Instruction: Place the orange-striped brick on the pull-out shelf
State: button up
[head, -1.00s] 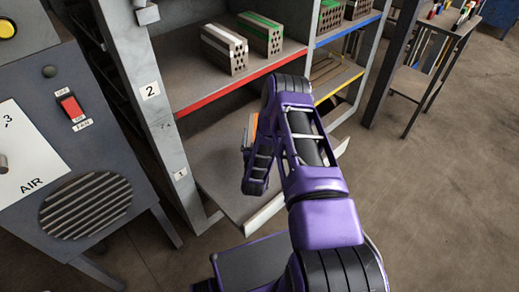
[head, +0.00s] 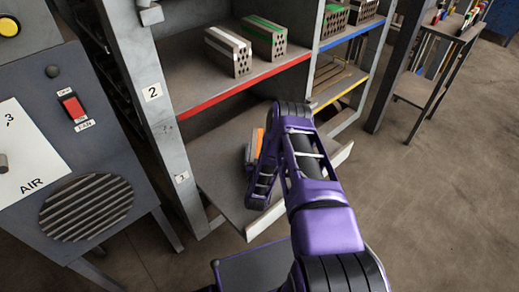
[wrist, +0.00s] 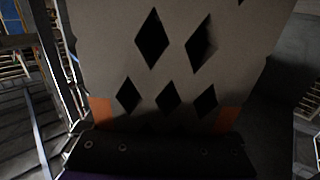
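The orange-striped brick (head: 260,142) shows in the head view as a small grey and orange patch, mostly hidden behind my arm, over the lowest shelf. In the wrist view its grey end face (wrist: 165,70) with diamond-shaped holes fills the middle, with orange at both lower sides. My gripper (wrist: 160,150) appears as a dark bar right against the brick and looks shut on it; the fingertips are hidden. The pull-out shelf (head: 215,175), beside label 1, is drawn out beneath the brick. I cannot tell whether the brick touches it.
Above, a red-edged shelf (head: 240,85) holds a white-striped brick (head: 228,50) and a green-striped brick (head: 263,37). A grey rack post (head: 150,100) and a control cabinet (head: 70,130) stand to the left. The floor at right is open.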

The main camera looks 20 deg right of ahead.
jog(key=shift+o, duration=0.4)
jog(key=shift+r, duration=0.2)
jog(key=p+v, duration=0.1)
jog(key=v, duration=0.6)
jog(key=shift+s+a, duration=0.1)
jog(key=shift+s, duration=0.15)
